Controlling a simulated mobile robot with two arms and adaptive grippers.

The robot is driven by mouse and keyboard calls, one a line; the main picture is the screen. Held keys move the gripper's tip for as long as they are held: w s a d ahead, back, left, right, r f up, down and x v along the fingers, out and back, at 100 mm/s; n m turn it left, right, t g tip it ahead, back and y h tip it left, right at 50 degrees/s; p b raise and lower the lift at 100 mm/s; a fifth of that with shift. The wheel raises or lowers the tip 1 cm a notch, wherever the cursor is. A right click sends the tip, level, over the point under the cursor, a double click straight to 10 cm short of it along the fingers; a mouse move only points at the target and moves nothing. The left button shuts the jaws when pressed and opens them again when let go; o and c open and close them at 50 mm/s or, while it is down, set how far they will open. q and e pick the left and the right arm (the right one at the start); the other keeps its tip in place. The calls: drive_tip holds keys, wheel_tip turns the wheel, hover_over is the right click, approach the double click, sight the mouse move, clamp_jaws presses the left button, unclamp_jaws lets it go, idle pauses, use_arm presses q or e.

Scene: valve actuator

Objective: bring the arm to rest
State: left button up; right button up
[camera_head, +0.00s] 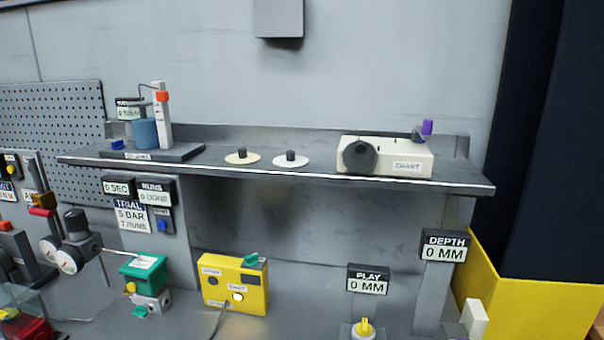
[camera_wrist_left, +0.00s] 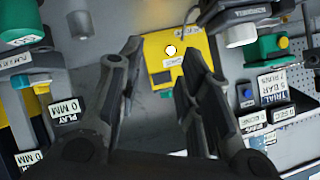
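My left gripper (camera_wrist_left: 160,72) shows in the left wrist view, with its dark fingers spread apart and nothing between them. Beyond its fingertips is the yellow control box (camera_wrist_left: 186,56), seen upside down, with a round pale button. In the head view the same yellow box (camera_head: 233,287) stands on the lower bench with a green knob on top. Neither of my arms shows in the head view. My right gripper is in no view.
A teal valve actuator (camera_head: 144,272) and gauges (camera_head: 77,252) stand left of the yellow box. A shelf (camera_head: 300,174) above holds a chart recorder (camera_head: 386,156), two discs and a blue beaker (camera_head: 145,134). The bench between the yellow box and PLAY display (camera_head: 368,280) is clear.

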use_arm(q)
drive_tip(key=s+a+f+n+g, duration=0.15)
drive_tip(key=s+f+g, duration=0.3)
drive_tip(key=s, duration=0.65)
drive_tip(key=s+a+f+n+g, duration=0.15)
drive_tip(key=s+f+g, duration=0.35)
drive_tip(key=s, duration=0.7)
drive_tip(key=s+f+b+x, duration=0.1)
drive_tip(key=s+b+x, duration=0.2)
drive_tip(key=x, duration=1.3)
drive_tip(key=s+d+f+b+x, duration=0.15)
drive_tip(key=s+x, duration=0.25)
drive_tip(key=x, duration=1.2)
drive_tip(key=s+a+f+b, duration=0.1)
drive_tip(key=s+f+b, duration=0.1)
drive_tip(key=s+f, duration=0.6)
drive_tip(key=s+a+f+g+b, duration=0.1)
drive_tip(key=s+a+f+b, duration=0.1)
drive_tip(key=s+f, duration=0.7)
drive_tip(key=shift+a+f+b, duration=0.25)
drive_tip(key=shift+f+b, duration=0.5)
drive_tip(key=shift+f, duration=0.25)
